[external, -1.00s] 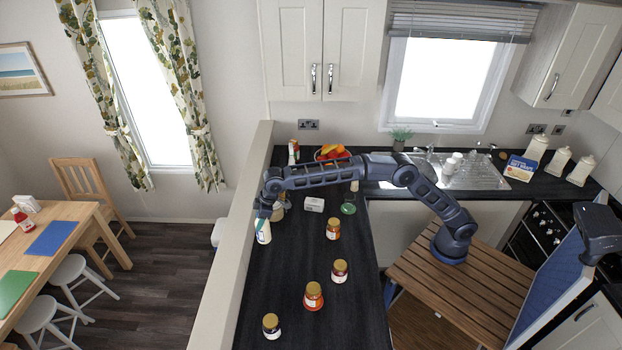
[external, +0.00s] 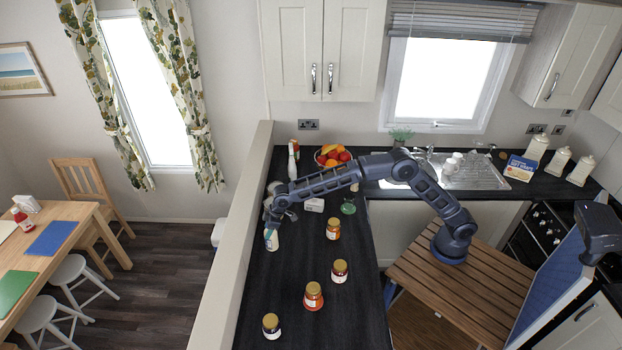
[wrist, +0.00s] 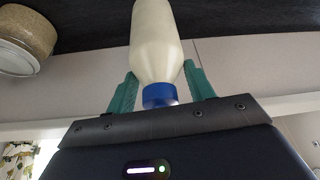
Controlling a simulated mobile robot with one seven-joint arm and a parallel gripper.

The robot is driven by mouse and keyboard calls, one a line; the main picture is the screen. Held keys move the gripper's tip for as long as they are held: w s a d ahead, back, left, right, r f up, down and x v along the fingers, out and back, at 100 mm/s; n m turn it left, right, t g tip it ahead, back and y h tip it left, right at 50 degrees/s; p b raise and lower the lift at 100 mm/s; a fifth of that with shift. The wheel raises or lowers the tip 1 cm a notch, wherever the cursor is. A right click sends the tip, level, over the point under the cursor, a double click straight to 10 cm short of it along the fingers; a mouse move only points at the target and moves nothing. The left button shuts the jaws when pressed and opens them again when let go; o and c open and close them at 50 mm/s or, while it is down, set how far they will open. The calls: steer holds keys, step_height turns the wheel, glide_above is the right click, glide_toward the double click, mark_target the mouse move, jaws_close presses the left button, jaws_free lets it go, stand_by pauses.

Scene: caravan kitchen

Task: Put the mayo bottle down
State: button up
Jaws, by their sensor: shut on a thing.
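The mayo bottle (external: 271,240) is cream-white and hangs below my gripper (external: 270,222), over the left side of the dark counter (external: 262,300). In the wrist view the bottle (wrist: 156,42) has a blue cap and sits between the two green fingers of my gripper (wrist: 162,88). The fingers are shut on it near the cap end. The bottle looks close to upright. I cannot tell whether its base touches the counter.
Several gold-lidded jars stand on the counter, the nearest to the bottle being an orange one (external: 333,230). A ledge (external: 231,240) borders the left. Counter in front of the bottle is clear.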

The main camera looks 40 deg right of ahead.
mark_target(270, 239)
steer(key=shift+f, duration=3.5)
steer(key=o, duration=1.6)
steer(key=shift+f, duration=0.15)
steer(key=v, duration=1.2)
steer(key=shift+r, duration=0.2)
